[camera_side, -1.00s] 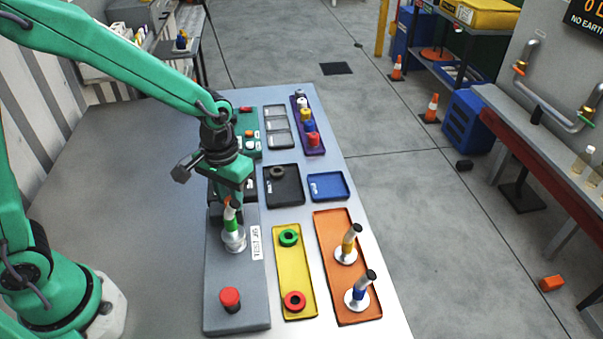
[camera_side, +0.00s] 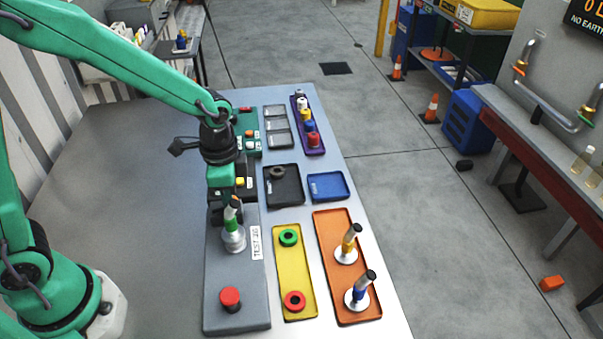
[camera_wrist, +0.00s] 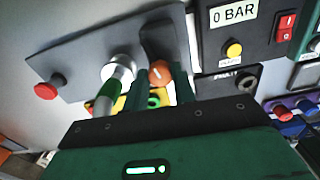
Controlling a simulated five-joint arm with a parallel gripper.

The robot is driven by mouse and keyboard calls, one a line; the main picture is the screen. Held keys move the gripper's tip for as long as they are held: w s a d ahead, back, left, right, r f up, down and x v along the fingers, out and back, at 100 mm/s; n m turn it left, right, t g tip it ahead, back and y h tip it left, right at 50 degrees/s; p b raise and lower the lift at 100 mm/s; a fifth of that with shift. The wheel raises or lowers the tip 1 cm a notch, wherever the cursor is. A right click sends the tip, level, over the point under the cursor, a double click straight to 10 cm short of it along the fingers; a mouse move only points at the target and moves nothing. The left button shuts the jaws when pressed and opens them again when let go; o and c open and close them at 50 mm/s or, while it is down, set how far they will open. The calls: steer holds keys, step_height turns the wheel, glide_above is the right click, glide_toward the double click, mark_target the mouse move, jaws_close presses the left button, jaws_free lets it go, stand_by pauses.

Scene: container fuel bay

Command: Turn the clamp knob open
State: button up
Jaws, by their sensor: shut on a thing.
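The clamp knob (camera_wrist: 159,73) is orange-brown and shows between my fingers in the wrist view, on the grey test jig (camera_side: 234,325). My gripper (camera_wrist: 163,80) points down at the jig and is shut on the knob, one finger on each side. In the side view, my gripper (camera_side: 219,211) hides the knob. A part with a green band (camera_side: 232,222) stands in a silver seat just in front of the gripper. It also shows close beside the left finger in the wrist view.
A red button (camera_side: 230,299) sits at the jig's near end. A yellow tray (camera_side: 294,268) with green and red rings and an orange tray (camera_side: 334,285) with two standing parts lie to the right. A control panel (camera_wrist: 233,25) reading 0 BAR stands behind.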

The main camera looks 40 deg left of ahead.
steer(key=shift+m, duration=1.3)
steer(key=o, duration=1)
steer(key=shift+r, duration=0.15)
steer(key=shift+r, duration=3.8)
